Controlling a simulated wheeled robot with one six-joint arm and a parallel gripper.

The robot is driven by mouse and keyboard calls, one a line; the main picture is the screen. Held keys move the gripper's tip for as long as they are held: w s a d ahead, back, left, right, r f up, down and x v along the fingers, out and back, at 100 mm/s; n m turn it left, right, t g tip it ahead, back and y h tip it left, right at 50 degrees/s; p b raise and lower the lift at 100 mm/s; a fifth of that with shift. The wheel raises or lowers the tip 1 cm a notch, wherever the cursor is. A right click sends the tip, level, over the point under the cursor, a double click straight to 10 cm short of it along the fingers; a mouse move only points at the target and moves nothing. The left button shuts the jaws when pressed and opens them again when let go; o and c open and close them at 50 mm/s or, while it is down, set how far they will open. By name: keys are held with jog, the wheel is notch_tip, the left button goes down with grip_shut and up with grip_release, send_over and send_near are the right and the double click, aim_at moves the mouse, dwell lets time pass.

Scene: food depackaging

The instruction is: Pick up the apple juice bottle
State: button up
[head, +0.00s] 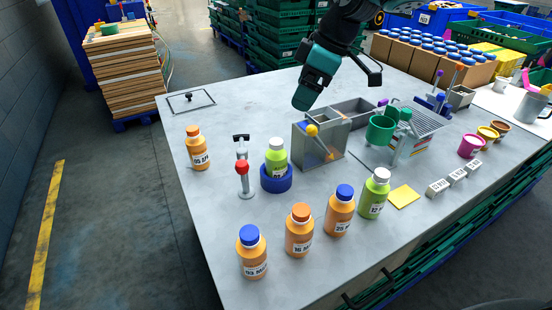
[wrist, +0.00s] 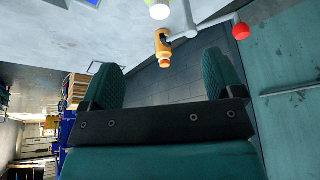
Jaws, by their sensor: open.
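Two green bottles with white caps are in the head view, and I cannot tell from the labels which is apple juice. One green bottle (head: 276,157) stands upright in a round blue holder (head: 276,181). The other green bottle (head: 374,194) stands upright at the right end of the front row. My gripper (head: 304,98) hangs above the table, behind the holder and apart from both bottles. In the wrist view my gripper (wrist: 164,72) is open, with nothing between its fingers. A white and green piece of a bottle (wrist: 159,9) shows at the top edge there.
Orange bottles stand in the front row (head: 299,231) and at the back left (head: 197,149). A red-knobbed stand (head: 243,180) is left of the holder. A grey bin (head: 319,145) and a green cup (head: 380,130) stand behind. The table's left front is clear.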

aim_at(280, 142)
jog(key=p+x, duration=0.1)
jog(key=x, duration=0.4)
jog(key=p+x, duration=0.1)
jog(key=x, duration=0.5)
jog(key=shift+w+d+f+p, duration=0.15)
jog(key=shift+w+p, duration=0.1)
jog(key=shift+p, duration=0.15)
jog(key=shift+s+p+x, duration=0.15)
jog(key=shift+p+x, duration=0.5)
jog(key=shift+x, duration=0.8)
jog(key=shift+s+p+x, duration=0.15)
jog(key=shift+p+x, duration=0.45)
jog(key=shift+x, duration=0.9)
jog(key=shift+d, duration=0.1)
jog(key=c, duration=1.3)
jog(key=shift+c, duration=0.4)
